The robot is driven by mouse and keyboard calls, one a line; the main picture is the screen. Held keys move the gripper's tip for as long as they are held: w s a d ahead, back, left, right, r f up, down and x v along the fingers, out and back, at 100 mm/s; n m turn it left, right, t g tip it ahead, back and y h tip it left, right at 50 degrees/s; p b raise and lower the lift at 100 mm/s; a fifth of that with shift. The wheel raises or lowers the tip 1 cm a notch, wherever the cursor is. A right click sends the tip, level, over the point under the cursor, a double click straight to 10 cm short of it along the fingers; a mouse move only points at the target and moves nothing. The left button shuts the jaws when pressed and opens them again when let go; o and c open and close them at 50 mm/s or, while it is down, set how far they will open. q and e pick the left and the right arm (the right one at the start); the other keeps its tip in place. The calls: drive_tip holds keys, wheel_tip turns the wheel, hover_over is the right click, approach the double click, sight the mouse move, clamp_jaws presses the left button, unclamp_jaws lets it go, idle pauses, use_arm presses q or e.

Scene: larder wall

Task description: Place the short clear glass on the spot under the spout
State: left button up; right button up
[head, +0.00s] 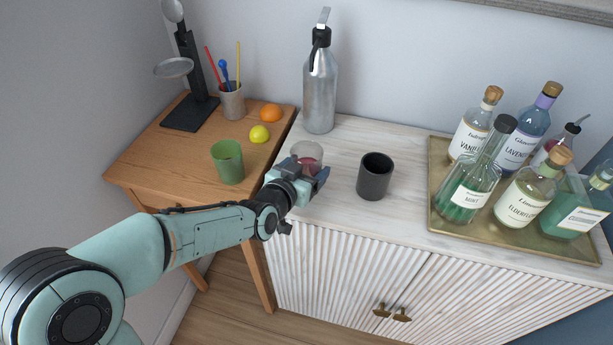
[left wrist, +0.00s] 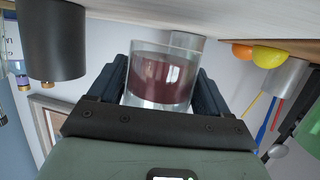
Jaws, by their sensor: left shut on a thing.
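The short clear glass (head: 306,151) holds some dark red liquid and looks upright. My left gripper (head: 308,172) is shut on it, with a finger on each side; the glass also shows between the fingers in the left wrist view (left wrist: 163,78). I cannot tell whether its base touches the white cabinet top. The silver siphon bottle (head: 320,92) stands behind it near the wall, with a black head and a small spout facing the front left. No marked spot shows under the spout. My right gripper is out of view.
A dark cup (head: 375,176) stands right of the glass. A brass tray (head: 440,185) with several bottles fills the right of the cabinet. The wooden table (head: 165,160) at left holds a green cup (head: 228,162), a lemon (head: 259,134), an orange (head: 270,112) and a pen pot (head: 232,102).

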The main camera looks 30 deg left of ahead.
use_arm(q)
drive_tip(key=shift+f, duration=1.15)
drive_tip(key=shift+f+b, duration=0.2)
drive_tip(key=shift+b, duration=0.3)
drive_tip(key=o, duration=1.4)
drive_tip(key=shift+c, duration=0.2)
